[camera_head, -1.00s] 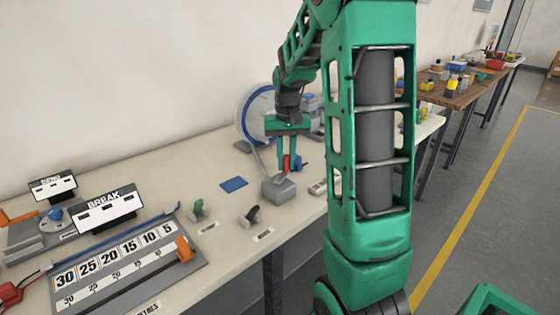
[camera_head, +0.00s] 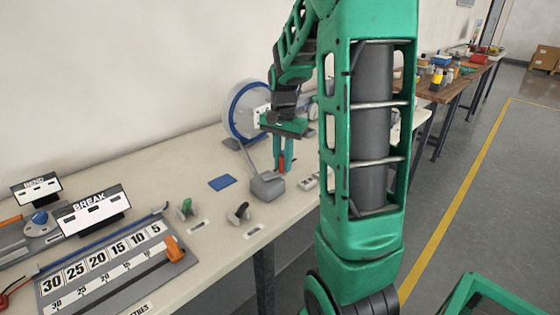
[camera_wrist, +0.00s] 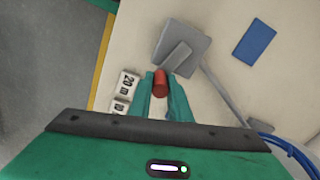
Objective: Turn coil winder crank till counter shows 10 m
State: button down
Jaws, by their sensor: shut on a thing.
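The coil winder has a large reel with a blue rim (camera_head: 234,125) at the back of the bench and a grey box (camera_head: 267,188) in front, linked by a slanted grey arm. The box also shows in the wrist view (camera_wrist: 194,42). A red crank handle (camera_wrist: 160,84) stands beside the box; it also shows in the head view (camera_head: 281,161). My gripper (camera_wrist: 166,100) is shut on this handle, with a finger on each side. White blocks marked "20 m" and "10" (camera_wrist: 124,84) lie beside my fingers. I cannot make out a counter reading.
A blue pad (camera_head: 222,183) lies left of the box. Small green (camera_head: 185,208) and black (camera_head: 240,213) clamp-like parts stand nearer the front. A numbered board (camera_head: 105,262) and the "BREAK" stand (camera_head: 92,211) fill the left. The bench's front edge is close to the box.

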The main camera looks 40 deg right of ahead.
jog(key=shift+a, duration=0.2)
dwell(0.3)
jog(key=c, duration=1.7)
grip_release()
jog(key=shift+o, duration=0.3)
jog(key=shift+d+r, duration=0.1)
notch_tip(320, 180, up, 11)
jog(key=shift+w+f, duration=0.1)
jog(key=shift+f, duration=0.1)
